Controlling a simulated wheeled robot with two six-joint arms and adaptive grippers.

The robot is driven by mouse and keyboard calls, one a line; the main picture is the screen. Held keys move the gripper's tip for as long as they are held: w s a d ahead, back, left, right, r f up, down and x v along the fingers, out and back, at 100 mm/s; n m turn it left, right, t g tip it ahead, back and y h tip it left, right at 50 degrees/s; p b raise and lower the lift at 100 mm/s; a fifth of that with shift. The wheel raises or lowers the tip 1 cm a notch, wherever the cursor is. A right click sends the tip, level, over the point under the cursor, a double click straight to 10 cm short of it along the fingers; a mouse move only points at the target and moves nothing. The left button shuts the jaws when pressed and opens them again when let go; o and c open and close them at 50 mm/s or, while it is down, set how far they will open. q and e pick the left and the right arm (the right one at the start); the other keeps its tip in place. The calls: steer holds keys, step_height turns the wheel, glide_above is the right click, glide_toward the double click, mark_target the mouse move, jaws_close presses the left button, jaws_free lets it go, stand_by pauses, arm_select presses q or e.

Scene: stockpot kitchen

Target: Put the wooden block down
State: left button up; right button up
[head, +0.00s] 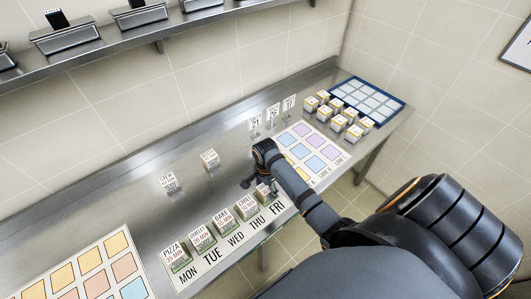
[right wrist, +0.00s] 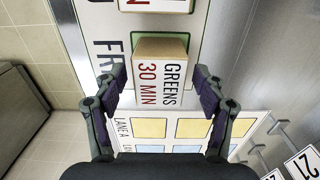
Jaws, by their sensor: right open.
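A wooden block (right wrist: 162,70) labelled GREENS 30 MIN sits on a green-edged spot by the FRI label of the weekday strip (head: 215,262). In the head view it is mostly hidden by my right gripper (head: 258,186). In the right wrist view my right gripper (right wrist: 160,80) is open, with one finger on each side of the block and visible gaps between. Blocks stand in a row beside it above the other days, from the PIZZA block (head: 175,256) over MON onward. My left gripper is not in view.
Number signs (head: 272,113) stand behind the coloured lane board (head: 322,165). Several small blocks stand near a blue-bordered grid board (head: 398,104).

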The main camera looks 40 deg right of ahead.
mark_target(266, 188)
step_height(266, 188, up, 11)
steer(key=b, duration=0.2)
steer(key=shift+f, duration=0.15)
stand_by(0.3)
